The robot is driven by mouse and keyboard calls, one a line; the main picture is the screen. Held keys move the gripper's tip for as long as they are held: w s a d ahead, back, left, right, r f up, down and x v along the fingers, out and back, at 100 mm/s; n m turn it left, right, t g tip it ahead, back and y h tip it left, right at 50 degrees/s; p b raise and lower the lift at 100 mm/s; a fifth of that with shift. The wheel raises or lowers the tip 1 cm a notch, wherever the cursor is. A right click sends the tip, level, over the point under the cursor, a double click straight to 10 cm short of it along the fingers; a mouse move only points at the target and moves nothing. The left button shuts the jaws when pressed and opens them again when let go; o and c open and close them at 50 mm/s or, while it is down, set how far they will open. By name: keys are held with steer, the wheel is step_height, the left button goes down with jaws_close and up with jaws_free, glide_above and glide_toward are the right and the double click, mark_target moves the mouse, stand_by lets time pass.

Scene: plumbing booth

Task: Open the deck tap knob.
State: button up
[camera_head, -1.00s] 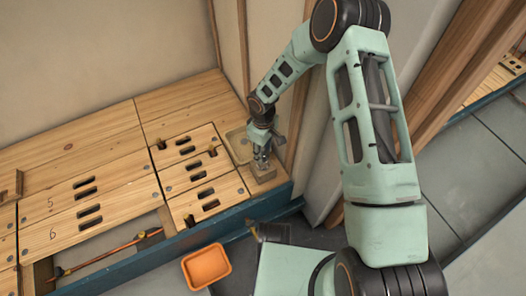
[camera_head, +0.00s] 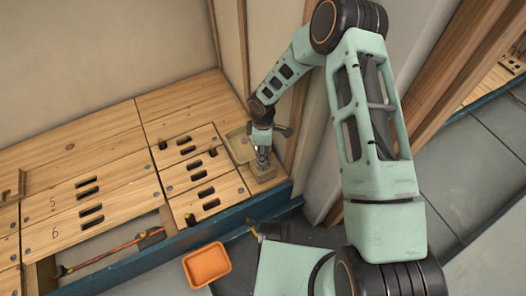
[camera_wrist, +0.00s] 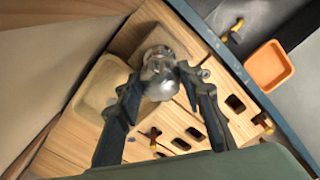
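The deck tap knob (camera_wrist: 160,76) is a round, shiny metal knob on a small wooden block at the end of the bench, seen in the wrist view. My gripper (camera_wrist: 161,79) is over it, with one dark finger on each side, and the fingertips appear closed against the knob's sides. In the head view my gripper (camera_head: 262,160) points down at the block (camera_head: 263,174) and mostly hides the knob. How far the knob is turned cannot be told.
A shallow wooden tray (camera_head: 238,143) lies beside the block, close to the wall. Slotted wooden panels (camera_head: 190,165) with small brass fittings cover the bench to the left. An orange bin (camera_head: 207,265) sits beyond the blue front edge (camera_head: 240,212). A wooden post stands at right.

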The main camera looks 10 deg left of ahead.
steer(key=o, duration=0.4)
step_height(320, 180, up, 12)
steer(key=shift+r, duration=0.1)
stand_by(0.4)
stand_by(0.4)
